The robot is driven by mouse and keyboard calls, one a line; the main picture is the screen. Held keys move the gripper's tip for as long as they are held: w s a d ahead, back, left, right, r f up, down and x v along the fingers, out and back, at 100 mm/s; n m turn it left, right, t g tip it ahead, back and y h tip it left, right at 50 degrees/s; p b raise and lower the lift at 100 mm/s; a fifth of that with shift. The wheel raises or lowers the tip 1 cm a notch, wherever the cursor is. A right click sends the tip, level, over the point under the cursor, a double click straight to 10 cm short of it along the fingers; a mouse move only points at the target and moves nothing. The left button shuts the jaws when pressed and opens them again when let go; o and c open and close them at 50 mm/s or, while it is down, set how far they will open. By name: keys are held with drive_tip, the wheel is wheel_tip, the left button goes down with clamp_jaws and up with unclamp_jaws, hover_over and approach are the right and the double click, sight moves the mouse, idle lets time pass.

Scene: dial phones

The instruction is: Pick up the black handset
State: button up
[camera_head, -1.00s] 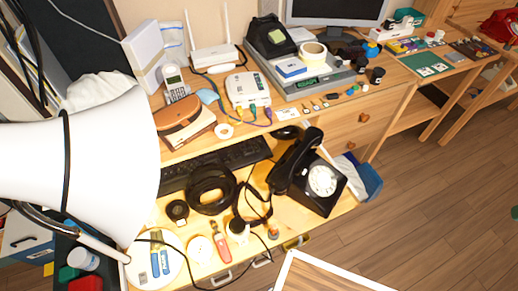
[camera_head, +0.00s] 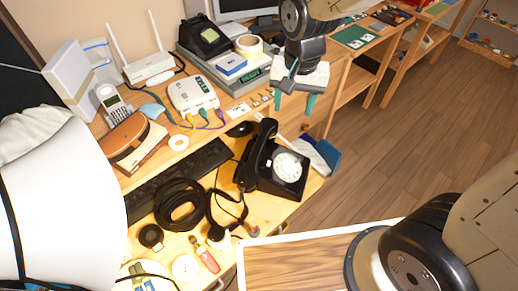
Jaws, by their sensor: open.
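A black dial phone (camera_head: 285,172) with a white dial stands near the right end of the wooden desk. Its black handset (camera_head: 257,153) lies across the top of the phone, on its left side. My gripper (camera_head: 294,103) hangs above and behind the phone, with two teal fingertips pointing down and apart. It is open, with nothing seen between the fingers. It is clear of the handset in the picture.
A coiled black cable (camera_head: 180,205) and a keyboard (camera_head: 178,178) lie left of the phone. A white router (camera_head: 194,94) and a grey scale (camera_head: 240,66) stand behind. A large white cone (camera_head: 65,195) fills the left. A wood-topped board (camera_head: 305,262) is in front.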

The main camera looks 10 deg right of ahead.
drive_tip(key=m, duration=0.2)
hover_over(259, 146)
drive_tip(key=f, duration=1.1)
drive_tip(key=shift+a, duration=0.25)
drive_tip(key=f, duration=0.8)
drive_tip(key=shift+d, duration=0.25)
drive_tip(key=shift+c, duration=0.3)
